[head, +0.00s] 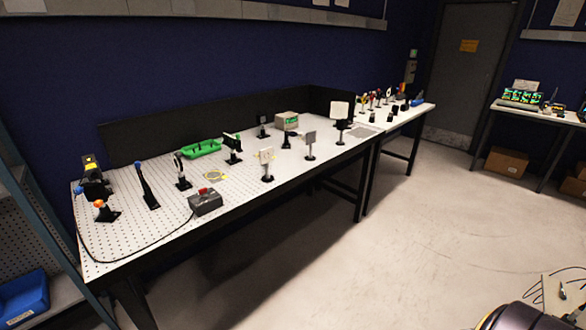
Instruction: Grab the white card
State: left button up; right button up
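Several flat, upright cards or plates stand on posts on the long perforated white table (135,232) in the head view. A large white square card (339,109) stands near the table's right end on a dark post. A smaller whitish card (265,155) stands near the front edge, and a greyer plate (310,137) stands between the two. I cannot tell for certain which one is the white card of the task. Neither of my grippers is in view.
A grey control box (205,202) with a red top and cable sits at the table's front. A green tray (203,149) and a pale box (287,121) lie at the back. A second table (415,112) with small items adjoins on the right. The floor (400,220) in front is clear.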

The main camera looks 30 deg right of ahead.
aim_at(266, 155)
jog(key=z, duration=0.75)
